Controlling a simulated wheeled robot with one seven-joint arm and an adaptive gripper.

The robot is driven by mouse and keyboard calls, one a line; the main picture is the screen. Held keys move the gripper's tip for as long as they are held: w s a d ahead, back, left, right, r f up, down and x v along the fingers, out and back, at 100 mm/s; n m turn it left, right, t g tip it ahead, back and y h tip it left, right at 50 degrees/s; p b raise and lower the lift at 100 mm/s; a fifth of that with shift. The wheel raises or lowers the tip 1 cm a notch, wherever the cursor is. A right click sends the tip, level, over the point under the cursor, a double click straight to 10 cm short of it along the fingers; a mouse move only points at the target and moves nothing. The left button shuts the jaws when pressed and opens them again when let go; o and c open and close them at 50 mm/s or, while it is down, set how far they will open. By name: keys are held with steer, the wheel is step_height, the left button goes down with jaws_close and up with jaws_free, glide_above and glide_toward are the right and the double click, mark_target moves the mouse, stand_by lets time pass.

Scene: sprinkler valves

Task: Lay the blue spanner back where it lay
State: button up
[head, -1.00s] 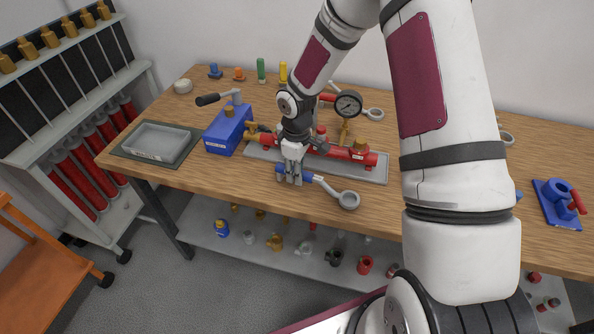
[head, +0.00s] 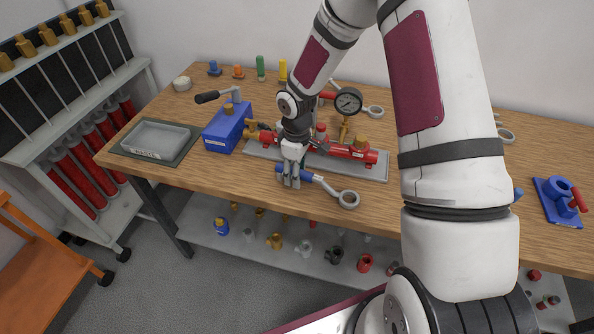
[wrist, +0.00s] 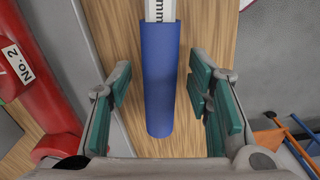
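The blue spanner (head: 319,183) lies on the wooden table near its front edge, in front of the grey plate with the red pipe. Its silver ring end points right and toward the front. Its blue handle (wrist: 159,85) shows in the wrist view, running between my fingers. My gripper (head: 290,182) is over the handle end. In the wrist view my gripper (wrist: 162,98) is open, its green pads on both sides of the handle with a gap on each side. The fingers hide part of the handle in the head view.
The red pipe (head: 345,150) with its gauge (head: 348,101) stands on the grey plate (head: 372,173) just behind the spanner. A blue box with a crank (head: 222,132) and a grey tray (head: 155,140) are to the left. Table front right of the ring is mostly clear.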

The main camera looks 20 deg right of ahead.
steer(key=s+r+m+t+h, duration=0.1)
steer(key=s+r, duration=0.1)
steer(key=r, duration=0.9)
steer(key=s+r+m, duration=0.1)
steer(key=s+r, duration=0.1)
steer(key=r, duration=0.9)
steer(key=s+r+m+t, duration=0.2)
steer(key=s+r+m, duration=0.1)
steer(key=s+r, duration=0.4)
steer(key=s+a+r+m+t+y, duration=0.1)
steer(key=s+r+m, duration=0.3)
steer(key=s, duration=1)
step_height(320, 180, up, 4)
steer(key=shift+f+t, duration=0.2)
steer(key=shift+t, duration=0.6)
